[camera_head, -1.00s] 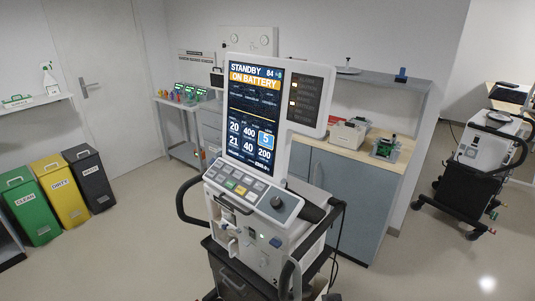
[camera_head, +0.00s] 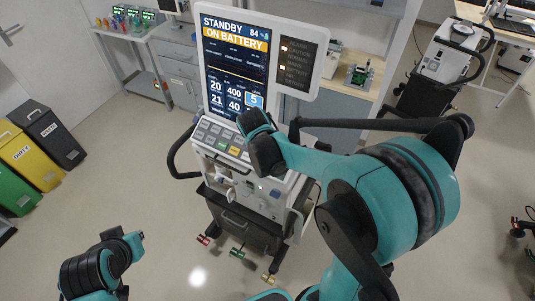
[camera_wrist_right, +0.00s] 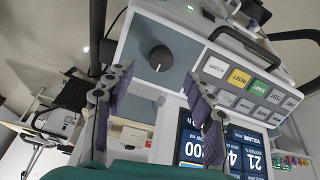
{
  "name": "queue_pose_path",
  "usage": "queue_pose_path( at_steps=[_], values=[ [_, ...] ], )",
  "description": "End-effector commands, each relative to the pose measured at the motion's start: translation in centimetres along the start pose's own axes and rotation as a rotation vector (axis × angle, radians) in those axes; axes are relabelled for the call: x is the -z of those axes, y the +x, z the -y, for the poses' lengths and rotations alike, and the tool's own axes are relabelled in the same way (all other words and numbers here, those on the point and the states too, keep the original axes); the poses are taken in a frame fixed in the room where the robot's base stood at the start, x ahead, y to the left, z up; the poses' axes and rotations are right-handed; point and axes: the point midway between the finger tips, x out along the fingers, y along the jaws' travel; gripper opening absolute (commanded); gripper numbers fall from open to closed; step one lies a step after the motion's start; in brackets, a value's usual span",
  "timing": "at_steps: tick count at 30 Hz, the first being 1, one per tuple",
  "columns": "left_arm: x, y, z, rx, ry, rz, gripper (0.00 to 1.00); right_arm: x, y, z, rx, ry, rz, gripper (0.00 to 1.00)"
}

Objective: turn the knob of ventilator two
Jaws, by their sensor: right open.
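The ventilator (camera_head: 262,210) stands in the middle of the head view, its screen (camera_head: 233,75) reading "STANDBY ON BATTERY". Its dark round knob (camera_wrist_right: 160,58) shows in the right wrist view on a grey panel, beside the coloured keypad (camera_wrist_right: 240,85). My right arm hides the knob in the head view. My right gripper (camera_wrist_right: 157,82) is open, its two purple-padded fingers apart on either side of the knob in the picture. No contact with the knob is visible. In the head view my right wrist is over the control panel. Only links of my left arm show at lower left; its gripper is not visible.
Another ventilator (camera_head: 445,55) stands at the back right. Yellow (camera_head: 36,160) and dark (camera_head: 52,135) bins stand at the left. Floor at the left front is clear.

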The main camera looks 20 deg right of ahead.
Motion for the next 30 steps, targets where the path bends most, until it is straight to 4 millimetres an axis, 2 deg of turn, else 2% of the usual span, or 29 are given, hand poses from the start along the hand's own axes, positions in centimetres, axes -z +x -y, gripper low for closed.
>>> queue_pose_path(
  at_steps=[3, 9, 13, 21, 27, 30],
  values=[
    [-0.4, 0.6, 0.0, 0.000, 0.000, 0.000, 0.00, -0.1, 2.4, 0.1, 0.001, 0.001, 0.000, 0.54],
    [-0.7, 1.0, 0.0, 0.000, 0.000, 0.000, 0.00, 0.0, 5.1, 0.0, 0.001, -0.001, 0.000, 0.54],
    [-0.8, 1.1, 0.0, 0.000, 0.000, 0.000, 0.00, 0.0, 5.8, 0.0, 0.001, -0.001, 0.000, 0.54],
    [-0.7, 1.1, 0.0, 0.000, 0.000, 0.000, 0.00, 0.0, 5.9, 0.0, 0.002, -0.002, 0.000, 0.54],
    [-0.7, 1.1, 0.0, 0.000, 0.000, 0.000, 0.00, 0.0, 5.9, 0.0, 0.002, -0.002, 0.000, 0.04],
    [-0.7, 1.1, 0.0, 0.000, 0.000, 0.000, 0.00, 0.0, 5.9, 0.0, 0.002, -0.002, 0.000, 0.04]
  ],
)
